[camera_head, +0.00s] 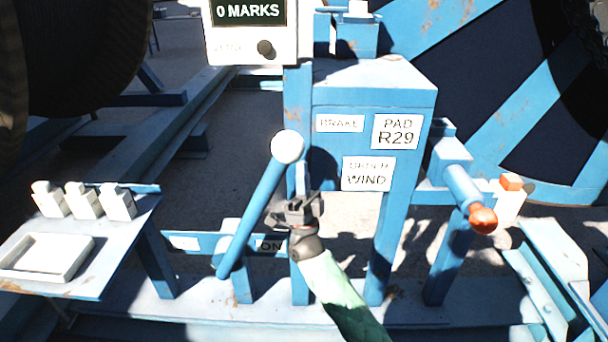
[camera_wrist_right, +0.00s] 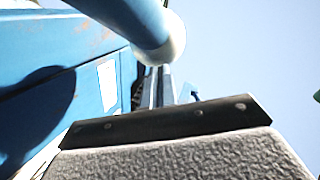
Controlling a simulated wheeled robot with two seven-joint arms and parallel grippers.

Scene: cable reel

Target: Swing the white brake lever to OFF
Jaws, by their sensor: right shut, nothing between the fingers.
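The brake lever (camera_head: 254,215) is a blue rod with a white ball knob (camera_head: 288,146). It rises from a low pivot and leans to the right, over the side of the plate with the ON label (camera_head: 270,246). A label on the left side of that plate (camera_head: 185,242) is too small to read. My right gripper (camera_head: 298,200) is shut and empty, just right of the rod and below the knob. Whether it touches the rod I cannot tell. In the right wrist view the rod (camera_wrist_right: 125,22) and knob (camera_wrist_right: 174,40) show close above the gripper. My left gripper is out of view.
A blue post with the BRAKE label (camera_head: 340,123) and PAD R29 sign (camera_head: 396,132) stands right behind the gripper. A counter box (camera_head: 250,40) reads 0 MARKS. A panel with white switches (camera_head: 85,203) is at left. An orange-tipped crank handle (camera_head: 470,198) is at right.

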